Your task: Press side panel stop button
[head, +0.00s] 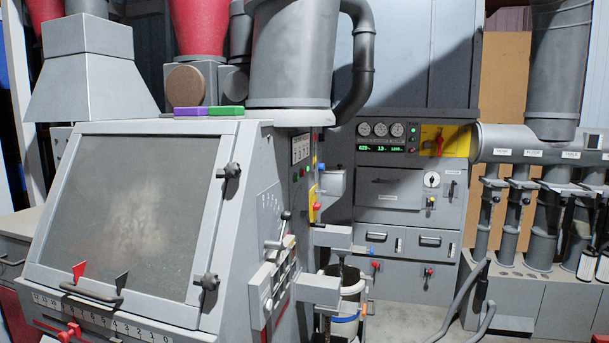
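The grey machine's side panel (301,172) faces right and shows at a steep angle. A red button (317,206) sits on a yellow plate (312,199) at the panel's right edge; it looks like the stop button, but its label is too small to read. Smaller red and green buttons sit above it on the panel's dark strip (314,166). Nothing is seen touching the red button. Neither of my grippers shows in the head view.
A grey box (333,182) and two protruding chutes (318,290) stand out close to the panel. A bucket (345,300) is below. A control cabinet (400,190) with gauges and a red-handled yellow switch plate (445,141) stands behind. Ducts (545,145) are at right.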

